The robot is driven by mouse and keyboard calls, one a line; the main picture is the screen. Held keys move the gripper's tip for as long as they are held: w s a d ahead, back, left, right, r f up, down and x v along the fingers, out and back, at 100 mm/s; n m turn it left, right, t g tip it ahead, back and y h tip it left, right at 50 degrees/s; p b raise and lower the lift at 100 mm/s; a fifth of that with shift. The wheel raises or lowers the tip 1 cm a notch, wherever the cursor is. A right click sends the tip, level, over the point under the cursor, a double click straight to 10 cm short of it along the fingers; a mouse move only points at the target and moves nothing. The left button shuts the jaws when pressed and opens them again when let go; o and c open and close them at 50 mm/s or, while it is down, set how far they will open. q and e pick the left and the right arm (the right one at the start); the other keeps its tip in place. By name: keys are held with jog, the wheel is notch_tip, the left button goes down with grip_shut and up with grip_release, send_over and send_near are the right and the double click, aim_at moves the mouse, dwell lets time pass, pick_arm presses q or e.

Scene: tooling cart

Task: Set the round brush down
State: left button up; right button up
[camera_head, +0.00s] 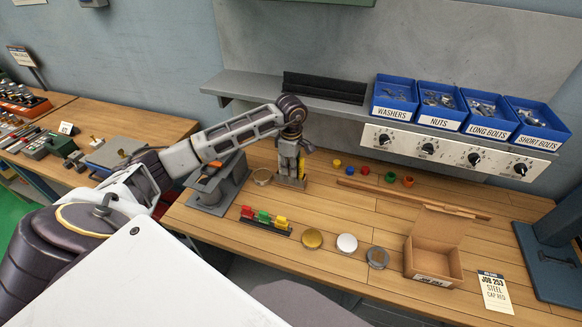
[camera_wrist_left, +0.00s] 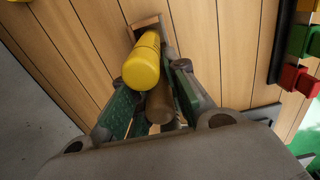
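My left gripper (camera_head: 290,150) points down over the rear of the workbench. In the left wrist view a brown round handle (camera_wrist_left: 160,102), apparently the round brush, stands between the green finger pads of the left gripper (camera_wrist_left: 157,95). The pads lie close along both sides of it, and the gripper looks shut on it. A thicker yellow cylinder (camera_wrist_left: 143,62) stands beside it and partly covers it. A wooden block (camera_wrist_left: 148,24) shows beyond them. The lower end of the brown handle is hidden, so I cannot tell whether it touches anything below. My right gripper is not in view.
A row of coloured clips (camera_head: 265,220) and several round tins, one white (camera_head: 347,243), lie in front. An open cardboard box (camera_head: 433,262) is at right. A grey stand (camera_head: 215,187) is close left of the gripper. Blue bins (camera_head: 395,97) sit on the shelf above.

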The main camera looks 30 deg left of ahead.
pick_arm(q)
jog(key=o, duration=0.4)
jog(key=shift+o, duration=0.2)
jog(key=shift+r, duration=0.15)
jog(key=shift+r+b, duration=0.95)
jog(key=shift+r, duration=5.05)
